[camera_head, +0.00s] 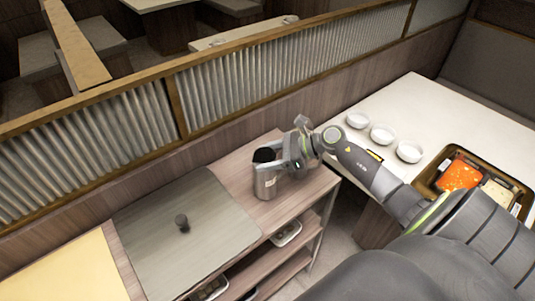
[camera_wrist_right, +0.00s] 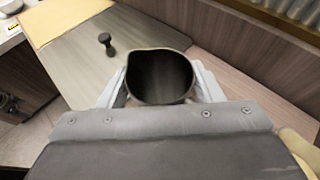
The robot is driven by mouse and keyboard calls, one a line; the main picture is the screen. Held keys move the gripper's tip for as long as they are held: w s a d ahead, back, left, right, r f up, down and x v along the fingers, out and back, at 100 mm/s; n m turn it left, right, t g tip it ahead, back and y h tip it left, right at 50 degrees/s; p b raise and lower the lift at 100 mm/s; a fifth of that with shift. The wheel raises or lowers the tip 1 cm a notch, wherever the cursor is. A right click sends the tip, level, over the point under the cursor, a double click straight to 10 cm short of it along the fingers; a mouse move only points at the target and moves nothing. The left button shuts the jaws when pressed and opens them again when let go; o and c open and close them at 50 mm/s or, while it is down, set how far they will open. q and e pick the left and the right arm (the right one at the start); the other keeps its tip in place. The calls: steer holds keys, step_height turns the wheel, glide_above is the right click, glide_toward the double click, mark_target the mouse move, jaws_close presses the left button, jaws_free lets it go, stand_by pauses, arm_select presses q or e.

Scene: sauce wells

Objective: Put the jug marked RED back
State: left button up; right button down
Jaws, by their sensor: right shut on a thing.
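A steel jug (camera_head: 265,184) with a dark open mouth is upright at the right end of the wooden shelf unit's top (camera_head: 234,172). I cannot tell whether its base touches the wood. A small pale label shows on its side, but its writing is too small to read. My right gripper (camera_head: 284,163) is shut on the jug from the right. In the right wrist view the jug (camera_wrist_right: 158,76) sits between the two fingers (camera_wrist_right: 160,92), mouth facing up. My left gripper is in neither view.
A grey board with a dark knob (camera_head: 182,222) covers the middle of the shelf top. A yellow board (camera_head: 68,272) lies at the left. Several white bowls (camera_head: 382,134) and a tray with red (camera_head: 459,175) and pale food stand on the white table (camera_head: 418,102). A ribbed partition (camera_head: 270,83) runs behind.

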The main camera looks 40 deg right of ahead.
steer(key=shift+f, duration=0.2)
steer(key=c, duration=0.7)
jaws_free()
steer(key=shift+r, duration=0.1)
steer(key=o, duration=0.3)
steer(key=shift+r, duration=0.1)
steer(key=shift+s+d, duration=0.1)
steer(key=shift+d, duration=0.05)
steer(key=b+v, duration=0.5)
steer(key=v, duration=0.6)
steer(key=shift+s+d+r, duration=0.15)
steer(key=shift+s+r, duration=0.05)
steer(key=shift+r, duration=0.05)
